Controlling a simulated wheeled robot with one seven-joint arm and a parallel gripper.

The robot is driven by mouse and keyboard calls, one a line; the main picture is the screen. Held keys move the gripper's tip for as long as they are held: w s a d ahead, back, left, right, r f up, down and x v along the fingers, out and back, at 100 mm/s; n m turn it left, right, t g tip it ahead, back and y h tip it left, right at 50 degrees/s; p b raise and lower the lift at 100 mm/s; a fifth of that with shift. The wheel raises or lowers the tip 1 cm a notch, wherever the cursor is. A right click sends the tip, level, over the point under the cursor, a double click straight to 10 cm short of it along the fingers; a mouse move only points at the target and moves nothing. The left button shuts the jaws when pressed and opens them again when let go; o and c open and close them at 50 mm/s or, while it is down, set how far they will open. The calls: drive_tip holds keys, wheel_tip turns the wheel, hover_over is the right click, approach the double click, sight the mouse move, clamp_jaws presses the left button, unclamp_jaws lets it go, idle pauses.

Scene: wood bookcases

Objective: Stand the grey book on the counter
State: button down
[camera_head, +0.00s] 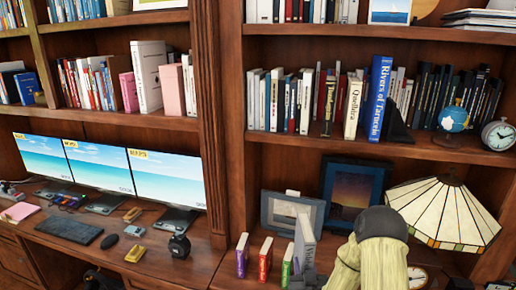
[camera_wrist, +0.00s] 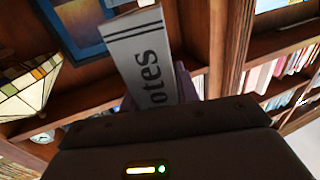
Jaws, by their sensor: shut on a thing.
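The grey book (camera_head: 304,243) is upright, slightly tilted, at the counter (camera_head: 205,258) in the head view, beside a row of small coloured books. Its lower end is partly hidden, so I cannot tell whether it touches the counter. In the wrist view the grey book (camera_wrist: 142,62) shows its spine with large dark letters, "otes". My gripper (camera_wrist: 162,100) is shut on the grey book; its fingers are mostly hidden behind the dark gripper body. In the head view my pale arm covers the area right of the book.
Small purple (camera_head: 242,255), red (camera_head: 265,258) and green (camera_head: 287,265) books stand just left of the grey book. Two picture frames (camera_head: 277,222) (camera_head: 332,217) lean behind. A stained-glass lamp (camera_head: 440,212) is at right. Monitors (camera_head: 165,180) and a keyboard (camera_head: 70,229) occupy the left.

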drive_tip(key=shift+r, duration=0.1)
drive_tip(key=w+d+f+m+h+b, duration=0.1)
drive_tip(key=w+d+f+b, duration=0.4)
drive_tip(key=b, duration=1)
drive_tip(key=w+d+f+m+h+b, duration=0.2)
drive_tip(key=w+d+f+h+b, duration=0.2)
drive_tip(key=f+b, duration=0.7)
drive_tip(key=w+d+b, duration=0.2)
drive_tip(key=d+b, duration=0.2)
drive_tip(key=b, duration=0.1)
drive_tip(key=shift+d+f+g, duration=0.2)
drive_tip(key=shift+f+g, duration=0.1)
drive_tip(key=shift+f, duration=0.05)
drive_tip(key=shift+w, duration=0.1)
wheel_tip(320, 180, down, 6)
drive_tip(key=shift+f+b, duration=0.2)
drive_tip(key=shift+b, duration=0.1)
drive_tip(key=shift+f, duration=1.8)
